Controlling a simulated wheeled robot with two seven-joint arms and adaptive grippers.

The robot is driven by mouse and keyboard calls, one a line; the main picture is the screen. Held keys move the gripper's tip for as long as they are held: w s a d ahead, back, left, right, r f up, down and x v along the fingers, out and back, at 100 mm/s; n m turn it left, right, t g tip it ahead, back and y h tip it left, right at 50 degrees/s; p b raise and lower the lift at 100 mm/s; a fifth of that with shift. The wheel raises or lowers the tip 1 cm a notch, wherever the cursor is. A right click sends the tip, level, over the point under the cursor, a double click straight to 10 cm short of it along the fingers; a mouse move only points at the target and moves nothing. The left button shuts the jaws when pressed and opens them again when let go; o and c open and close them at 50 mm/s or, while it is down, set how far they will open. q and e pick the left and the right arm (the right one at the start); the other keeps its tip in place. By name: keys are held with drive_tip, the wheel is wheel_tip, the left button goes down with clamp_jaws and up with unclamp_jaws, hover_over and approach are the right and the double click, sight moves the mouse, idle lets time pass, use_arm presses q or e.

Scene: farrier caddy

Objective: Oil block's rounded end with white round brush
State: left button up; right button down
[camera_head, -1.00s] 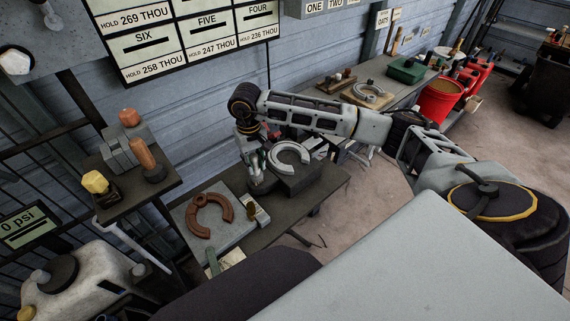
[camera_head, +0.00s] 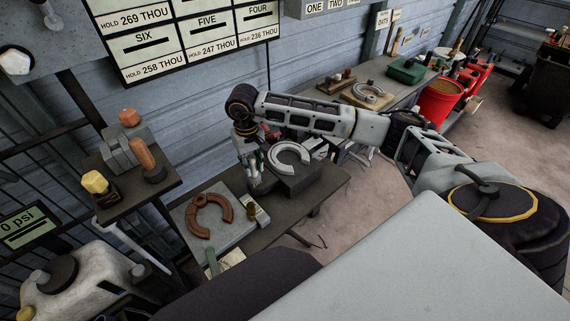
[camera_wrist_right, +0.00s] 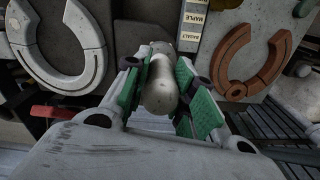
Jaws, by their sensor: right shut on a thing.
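My right gripper (camera_head: 251,168) hangs above the low bench, just left of the pale horseshoe, with its fingers pointing down. The right wrist view shows its green-padded fingers (camera_wrist_right: 160,95) shut on a pale, rounded, handle-like piece (camera_wrist_right: 160,97), which fits the white round brush. Its far end and any bristles are hidden, and I cannot tell whether it touches anything. A dark block (camera_head: 299,184) carries the pale horseshoe (camera_head: 288,158), which also shows in the right wrist view (camera_wrist_right: 35,75). I cannot make out which block has the rounded end. My left gripper is not in view.
A rusty horseshoe (camera_head: 203,229) lies on a grey slab (camera_head: 234,236) to the left, beside a labelled strip (camera_head: 257,212). A small stand at left holds a wooden-handled tool (camera_head: 144,153) and a yellow-topped piece (camera_head: 95,182). A red bucket (camera_head: 440,101) stands farther right.

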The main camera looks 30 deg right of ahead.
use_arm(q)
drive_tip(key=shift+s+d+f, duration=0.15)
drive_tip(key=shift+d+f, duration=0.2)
use_arm(e)
drive_tip(key=shift+w+d, duration=0.1)
drive_tip(key=shift+d, duration=1.2)
drive_tip(key=shift+d, duration=0.1)
